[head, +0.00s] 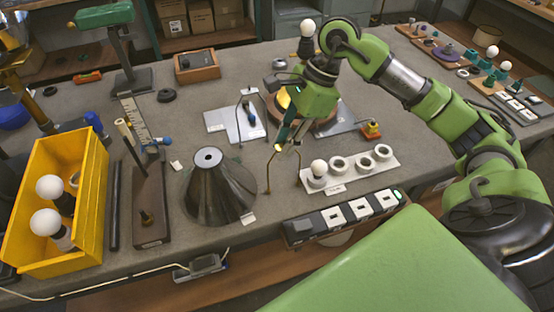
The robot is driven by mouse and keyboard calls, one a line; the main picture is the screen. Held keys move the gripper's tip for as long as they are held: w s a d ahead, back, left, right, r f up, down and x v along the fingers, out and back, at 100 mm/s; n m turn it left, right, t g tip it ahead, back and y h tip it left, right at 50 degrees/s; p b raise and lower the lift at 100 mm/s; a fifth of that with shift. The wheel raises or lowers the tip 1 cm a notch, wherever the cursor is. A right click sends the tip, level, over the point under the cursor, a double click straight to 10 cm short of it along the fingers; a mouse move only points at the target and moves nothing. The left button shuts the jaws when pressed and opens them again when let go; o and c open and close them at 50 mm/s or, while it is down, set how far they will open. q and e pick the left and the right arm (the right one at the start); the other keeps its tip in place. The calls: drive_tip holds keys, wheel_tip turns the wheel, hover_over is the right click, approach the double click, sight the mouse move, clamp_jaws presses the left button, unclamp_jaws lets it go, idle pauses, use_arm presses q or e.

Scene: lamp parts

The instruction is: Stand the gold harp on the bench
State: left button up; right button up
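The gold harp (268,172) is a thin wire loop with two legs pointing down, near the middle of the bench (232,258). My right gripper (287,146) points down from above and is shut on the top of the harp. The harp looks upright. Its feet are at or just above the bench top; I cannot tell whether they touch. The fingers hide part of the harp's top. My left gripper is not in view.
A dark cone shade (222,190) stands close left of the harp. A white strip with rings and a bulb (352,172) lies close right. A power strip (342,217) is at the front edge. Behind are a metal plate (222,120) and a round base with a gold part.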

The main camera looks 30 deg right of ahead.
drive_tip(key=v, duration=0.6)
drive_tip(key=shift+d+r+b, duration=0.1)
drive_tip(key=shift+d+b, duration=0.05)
drive_tip(key=shift+b, duration=0.2)
